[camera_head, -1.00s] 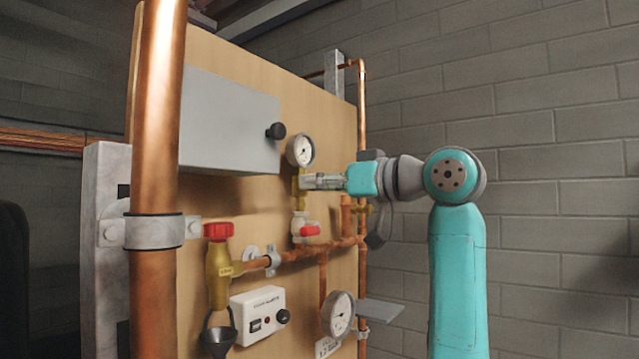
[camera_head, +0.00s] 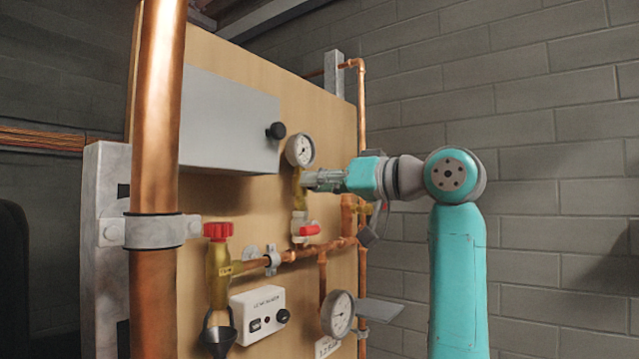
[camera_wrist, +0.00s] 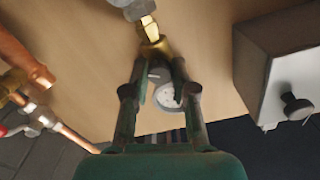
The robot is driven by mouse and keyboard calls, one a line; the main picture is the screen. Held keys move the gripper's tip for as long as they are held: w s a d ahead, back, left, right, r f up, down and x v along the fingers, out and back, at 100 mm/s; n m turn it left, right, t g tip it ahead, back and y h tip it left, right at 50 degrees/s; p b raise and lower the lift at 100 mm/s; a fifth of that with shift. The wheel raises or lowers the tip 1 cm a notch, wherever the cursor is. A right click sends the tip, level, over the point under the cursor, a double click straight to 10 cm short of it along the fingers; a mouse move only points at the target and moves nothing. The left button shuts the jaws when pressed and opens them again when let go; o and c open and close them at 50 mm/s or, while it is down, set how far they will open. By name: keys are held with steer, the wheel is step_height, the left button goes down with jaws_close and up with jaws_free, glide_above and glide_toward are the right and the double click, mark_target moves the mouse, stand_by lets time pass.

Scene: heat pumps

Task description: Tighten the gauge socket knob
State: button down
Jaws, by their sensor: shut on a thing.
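The round white-faced gauge (camera_head: 300,150) sits on a vertical brass stem on the wooden board. The brass gauge socket knob (camera_head: 298,183) is just under it, partly hidden by my gripper. My gripper (camera_head: 310,180) reaches in from the right and is shut on the knob. In the wrist view the fingertips (camera_wrist: 155,62) close around the brass knob (camera_wrist: 155,47), and the gauge (camera_wrist: 166,95) shows between the fingers. The exact finger contact is hard to make out.
A red-handled valve (camera_head: 308,231) is below the knob. A grey box (camera_head: 228,120) with a black knob (camera_head: 275,131) is to the left. Copper pipes (camera_head: 300,251) run below, and a second gauge (camera_head: 338,314) hangs lower. Free room lies right of the board.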

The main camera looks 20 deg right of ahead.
steer(key=c, duration=0.9)
jaws_free()
steer(key=shift+c, duration=0.2)
steer(key=v, duration=1.2)
